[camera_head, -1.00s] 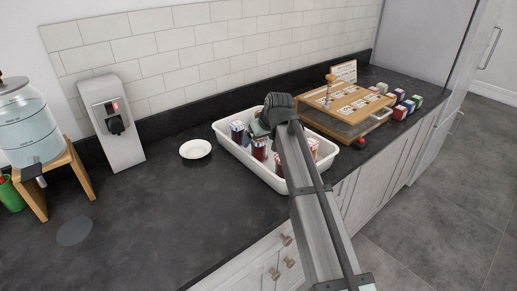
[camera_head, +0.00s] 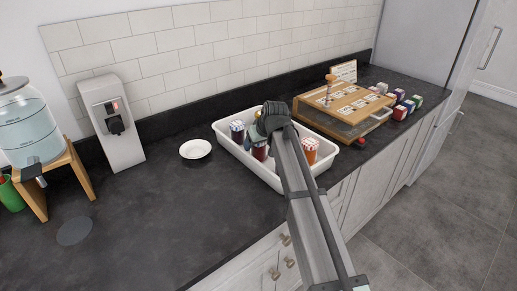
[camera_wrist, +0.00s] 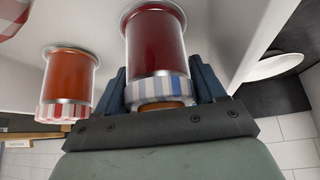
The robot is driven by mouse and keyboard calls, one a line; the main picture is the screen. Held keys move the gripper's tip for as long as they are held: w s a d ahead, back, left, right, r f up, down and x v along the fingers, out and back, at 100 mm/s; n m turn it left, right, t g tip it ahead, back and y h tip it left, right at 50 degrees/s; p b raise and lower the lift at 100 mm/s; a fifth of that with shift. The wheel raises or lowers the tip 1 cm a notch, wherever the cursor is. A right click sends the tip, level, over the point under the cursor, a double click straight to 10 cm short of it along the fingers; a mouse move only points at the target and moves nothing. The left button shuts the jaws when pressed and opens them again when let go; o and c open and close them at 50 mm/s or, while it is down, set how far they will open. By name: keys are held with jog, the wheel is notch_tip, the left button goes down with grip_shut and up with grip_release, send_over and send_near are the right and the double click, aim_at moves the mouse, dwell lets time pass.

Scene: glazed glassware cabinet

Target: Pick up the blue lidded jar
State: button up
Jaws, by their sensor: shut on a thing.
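The jar with the blue-and-white striped lid (camera_wrist: 156,88) and dark red contents shows in the wrist view. My gripper (camera_wrist: 168,88) is shut on its lid, one finger on each side. In the head view my gripper (camera_head: 262,130) is over the white tray (camera_head: 228,146), above a dark red jar (camera_head: 260,151) whose lid is mostly hidden by my gripper. I cannot tell whether the held jar touches the tray floor. A dark jar (camera_head: 237,132) stands at the tray's left. An orange jar with a red-and-white lid (camera_head: 310,150) stands at the right, also in the wrist view (camera_wrist: 67,85).
A wooden display case (camera_head: 345,108) stands right of the tray, with several small coloured boxes or jars (camera_head: 402,108) beyond it. A white plate (camera_head: 195,148) lies left of the tray. A dispenser (camera_head: 112,122) and a water tank (camera_head: 27,122) stand farther left. The front-left counter is clear.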

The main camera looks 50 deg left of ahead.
jog(key=c, duration=0.6)
jog(key=shift+o, duration=0.2)
jog(key=shift+r, duration=0.15)
